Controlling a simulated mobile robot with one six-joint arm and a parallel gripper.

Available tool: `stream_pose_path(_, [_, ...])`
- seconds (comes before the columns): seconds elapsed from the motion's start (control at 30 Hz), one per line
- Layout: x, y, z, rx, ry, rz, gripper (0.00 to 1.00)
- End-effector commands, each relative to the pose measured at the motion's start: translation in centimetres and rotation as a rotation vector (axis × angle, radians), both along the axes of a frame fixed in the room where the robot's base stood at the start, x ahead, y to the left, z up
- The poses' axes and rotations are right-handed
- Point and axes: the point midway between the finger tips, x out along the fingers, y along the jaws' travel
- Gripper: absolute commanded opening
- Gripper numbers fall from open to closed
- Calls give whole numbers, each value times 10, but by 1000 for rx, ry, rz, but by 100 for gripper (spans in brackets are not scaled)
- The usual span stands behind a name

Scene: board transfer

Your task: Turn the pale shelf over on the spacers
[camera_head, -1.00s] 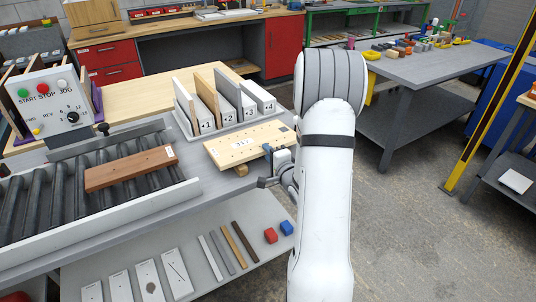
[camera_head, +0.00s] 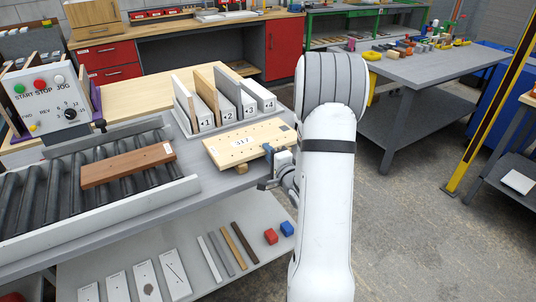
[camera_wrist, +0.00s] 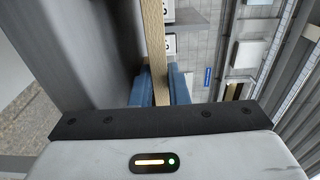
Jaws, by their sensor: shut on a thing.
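The pale shelf (camera_head: 262,138) lies about flat over the grey bench, its face with the label 317 and rows of small holes upward. A dark square patch shows near its far right corner. A small wooden spacer (camera_head: 211,168) shows under its front edge; I cannot tell whether the shelf touches it. My gripper (camera_head: 270,154) is shut on the shelf's right-hand part, with blue fingers. In the wrist view the shelf's edge (camera_wrist: 155,35) stands between the blue fingertips (camera_wrist: 157,85). The other spacers are mostly hidden under the shelf.
A rack (camera_head: 190,133) of upright boards with numbered blocks stands just behind the shelf. A roller conveyor (camera_head: 110,205) with a brown board (camera_head: 128,164) and a control box (camera_head: 47,103) are to the left. A lower shelf (camera_head: 195,272) holds strips and plates.

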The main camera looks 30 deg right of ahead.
Motion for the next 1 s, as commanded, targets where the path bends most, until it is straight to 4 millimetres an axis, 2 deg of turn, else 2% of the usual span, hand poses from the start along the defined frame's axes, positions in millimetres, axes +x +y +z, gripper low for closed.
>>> stream_pose_path(0.2, [0, 0, 1, 0, -3, -1, 0])
stream_pose_path(0.23, [0, 0, 1, 0, -3, -1, 16])
stream_pose_path(0.53, [0, 0, 1, 0, -1, -1, 40])
stream_pose_path(1.0, [0, 0, 0, 0, 1, -1, 42])
